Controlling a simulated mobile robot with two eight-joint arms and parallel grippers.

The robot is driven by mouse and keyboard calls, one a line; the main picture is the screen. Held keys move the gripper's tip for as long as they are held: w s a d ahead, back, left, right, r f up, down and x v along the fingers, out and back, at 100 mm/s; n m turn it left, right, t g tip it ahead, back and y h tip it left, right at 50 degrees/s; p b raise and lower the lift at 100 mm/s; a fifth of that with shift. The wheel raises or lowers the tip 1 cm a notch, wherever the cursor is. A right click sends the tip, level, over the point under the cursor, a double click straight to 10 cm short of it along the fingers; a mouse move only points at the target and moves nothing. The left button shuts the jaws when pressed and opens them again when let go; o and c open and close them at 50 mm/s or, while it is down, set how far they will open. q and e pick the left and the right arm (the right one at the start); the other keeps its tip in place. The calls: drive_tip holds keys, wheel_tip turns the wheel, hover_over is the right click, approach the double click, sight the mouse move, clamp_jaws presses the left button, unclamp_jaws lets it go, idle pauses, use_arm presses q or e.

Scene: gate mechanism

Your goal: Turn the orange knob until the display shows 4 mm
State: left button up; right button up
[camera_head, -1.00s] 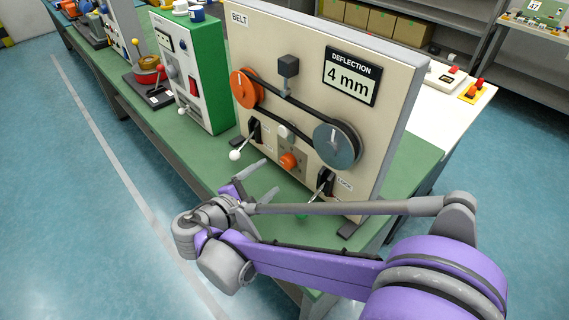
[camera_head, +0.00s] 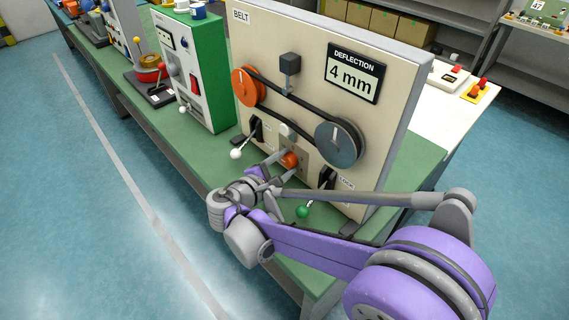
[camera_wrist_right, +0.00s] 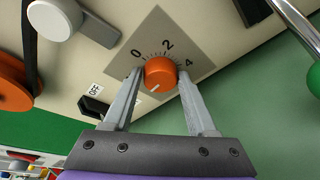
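The orange knob (camera_head: 289,160) sits low on the front of the cream BELT panel (camera_head: 210,60). In the right wrist view the knob (camera_wrist_right: 160,72) has a dial marked 0, 2 and 4, and a white line on its face points down and left. The display (camera_head: 353,74) reads 4 mm. My right gripper (camera_head: 277,164) is at the panel. In the right wrist view its two fingers (camera_wrist_right: 161,80) stand open, one on each side of the knob, seemingly with slight gaps. My left gripper is not in view.
A lever with a white ball (camera_head: 236,154) is left of the knob, and a green-balled lever (camera_head: 302,211) is to its right below. An orange pulley (camera_head: 246,87) and a grey pulley (camera_head: 338,143) carry a black belt. A green box (camera_head: 207,70) stands left.

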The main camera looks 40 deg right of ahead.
clamp_jaws()
drive_tip(key=shift+m+t, duration=0.3)
drive_tip(key=shift+m, duration=0.3)
drive_tip(key=shift+o, duration=2.4)
unclamp_jaws()
drive_tip(key=v, duration=1.1)
drive_tip(key=shift+f+p, duration=0.1)
drive_tip(key=shift+p, duration=0.2)
